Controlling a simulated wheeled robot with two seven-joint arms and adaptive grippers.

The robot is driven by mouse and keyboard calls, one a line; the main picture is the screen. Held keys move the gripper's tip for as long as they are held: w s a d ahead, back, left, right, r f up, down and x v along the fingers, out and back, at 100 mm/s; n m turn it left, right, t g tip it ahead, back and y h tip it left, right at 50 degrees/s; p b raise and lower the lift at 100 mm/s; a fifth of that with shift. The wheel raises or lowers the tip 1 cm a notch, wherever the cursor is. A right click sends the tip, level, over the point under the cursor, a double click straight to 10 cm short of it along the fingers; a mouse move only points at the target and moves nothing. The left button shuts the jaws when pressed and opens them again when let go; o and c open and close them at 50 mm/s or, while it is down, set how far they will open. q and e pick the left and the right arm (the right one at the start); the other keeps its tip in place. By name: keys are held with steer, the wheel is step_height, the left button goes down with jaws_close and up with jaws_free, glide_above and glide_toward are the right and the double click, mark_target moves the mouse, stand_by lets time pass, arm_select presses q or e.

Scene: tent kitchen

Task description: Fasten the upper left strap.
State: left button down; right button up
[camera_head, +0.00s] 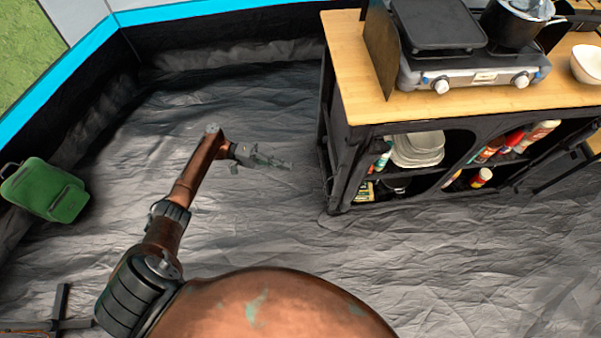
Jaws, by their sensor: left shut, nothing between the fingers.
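My left gripper (286,165) reaches out over the grey groundsheet, pointing right toward the left side of the black kitchen cabinet (343,150). Its fingers are shut and empty, and a gap shows in the picture between the fingertips and the cabinet. I cannot make out any strap clearly. The cabinet's left side is dark and seen at a steep angle, so any strap there is not readable. My right gripper is not in view.
The cabinet has a wooden top (363,94) with a two-burner stove (465,75), a pot (515,28) and a white bowl (588,63). Plates (418,148) and bottles fill its shelves. A green bag (45,190) lies at left. The wrinkled groundsheet (130,130) is largely clear.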

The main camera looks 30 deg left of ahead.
arm_select(q)
steer(key=s+d, duration=0.2)
steer(key=d, duration=0.8)
steer(key=shift+d, duration=0.3)
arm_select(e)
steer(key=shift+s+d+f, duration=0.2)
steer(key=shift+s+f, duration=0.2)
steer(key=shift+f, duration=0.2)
arm_select(q)
steer(key=shift+p, duration=0.3)
